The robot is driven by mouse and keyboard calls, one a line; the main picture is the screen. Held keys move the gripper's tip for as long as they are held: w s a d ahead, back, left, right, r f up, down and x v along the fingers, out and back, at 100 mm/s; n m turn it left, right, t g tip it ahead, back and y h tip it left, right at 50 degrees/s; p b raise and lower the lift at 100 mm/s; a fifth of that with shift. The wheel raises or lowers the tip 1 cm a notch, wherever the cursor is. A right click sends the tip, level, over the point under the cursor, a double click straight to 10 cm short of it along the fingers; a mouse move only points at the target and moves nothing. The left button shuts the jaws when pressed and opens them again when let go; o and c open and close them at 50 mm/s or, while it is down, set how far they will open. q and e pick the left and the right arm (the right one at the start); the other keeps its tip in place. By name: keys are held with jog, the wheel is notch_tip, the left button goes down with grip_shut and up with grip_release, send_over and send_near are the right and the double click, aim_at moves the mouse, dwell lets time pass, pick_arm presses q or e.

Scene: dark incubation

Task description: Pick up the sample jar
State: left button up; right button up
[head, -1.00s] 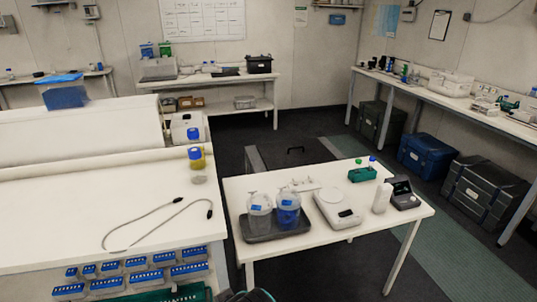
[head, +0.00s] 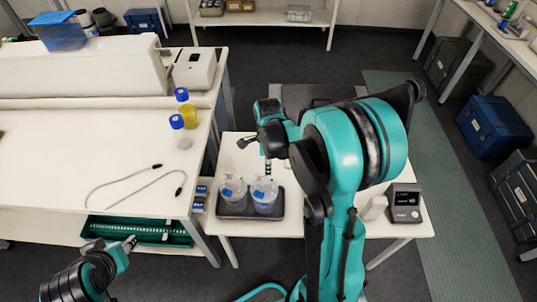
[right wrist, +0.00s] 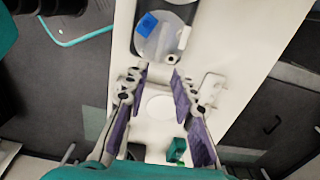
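Two clear round jars with blue labels, a left one (head: 233,190) and a right one (head: 266,198), stand upright on a dark tray (head: 236,214) on the small white table. I cannot tell which is the sample jar. My right gripper (head: 257,153) is above the table, just behind the tray in the head view. In the right wrist view it (right wrist: 159,73) is open and empty, its purple-padded fingers pointing towards one jar (right wrist: 160,42), apart from it. My left gripper (head: 118,246) is low at the front left, away from the jars; its opening is unclear.
A display device (head: 405,203) and a white bottle (head: 374,207) stand on the table's right side. My right arm hides the table's middle. A yellow bottle (head: 188,115) and another blue-capped bottle (head: 181,134) stand on the left bench (head: 70,165), beside a bent cable.

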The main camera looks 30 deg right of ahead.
notch_tip(320, 180, down, 9)
jog(key=b, duration=0.7)
jog(key=shift+a+f+b, duration=0.1)
jog(key=shift+f+b, duration=0.5)
jog(key=shift+r, duration=0.1)
grip_shut()
jog(key=shift+r+p, duration=2.2)
jog(key=shift+r, duration=0.8)
